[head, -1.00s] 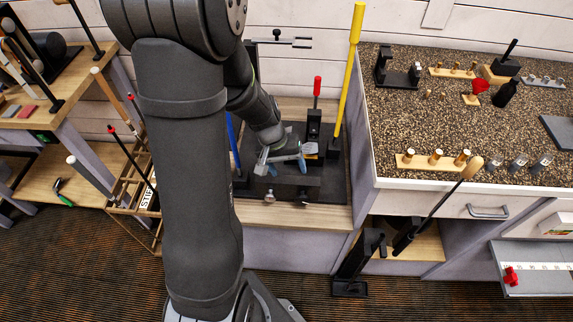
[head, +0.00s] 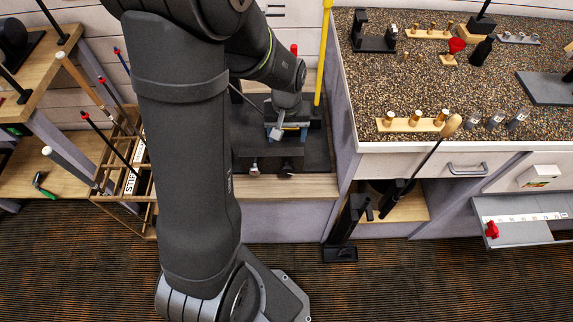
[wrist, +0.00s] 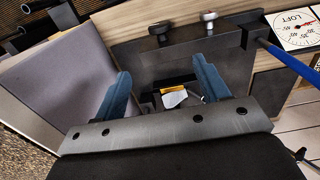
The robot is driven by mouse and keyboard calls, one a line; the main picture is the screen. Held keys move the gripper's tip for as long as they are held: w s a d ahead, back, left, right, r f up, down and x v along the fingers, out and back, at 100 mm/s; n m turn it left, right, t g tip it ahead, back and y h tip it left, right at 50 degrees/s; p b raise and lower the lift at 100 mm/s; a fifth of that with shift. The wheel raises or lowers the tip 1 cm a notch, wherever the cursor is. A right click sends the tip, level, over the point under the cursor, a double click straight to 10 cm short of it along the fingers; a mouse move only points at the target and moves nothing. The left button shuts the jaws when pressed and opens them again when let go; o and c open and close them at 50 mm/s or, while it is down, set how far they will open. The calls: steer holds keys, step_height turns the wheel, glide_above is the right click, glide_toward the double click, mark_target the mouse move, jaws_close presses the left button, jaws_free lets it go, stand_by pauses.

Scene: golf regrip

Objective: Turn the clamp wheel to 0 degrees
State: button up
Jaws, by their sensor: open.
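My gripper (head: 288,133) points down over the dark clamp station (head: 240,138) on the low bench, behind its front edge. In the wrist view its two blue fingers (wrist: 165,88) stand wide apart and nothing is held. Between and beyond them sits a small dark fixture with a white and yellow label (wrist: 175,97), partly hidden by the gripper body.
A yellow shaft (head: 322,60) stands upright right of my gripper, and a red-topped handle (head: 294,49) stands behind it. The speckled counter (head: 400,80) rises at the right. A LOFT dial (wrist: 298,30) with a blue rod (wrist: 285,58) is near the station in the wrist view.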

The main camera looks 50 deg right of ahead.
mark_target(287, 166)
step_height(287, 166, down, 17)
steer(key=shift+f, duration=0.15)
stand_by(0.6)
steer(key=shift+c, duration=0.2)
steer(key=c, duration=0.9)
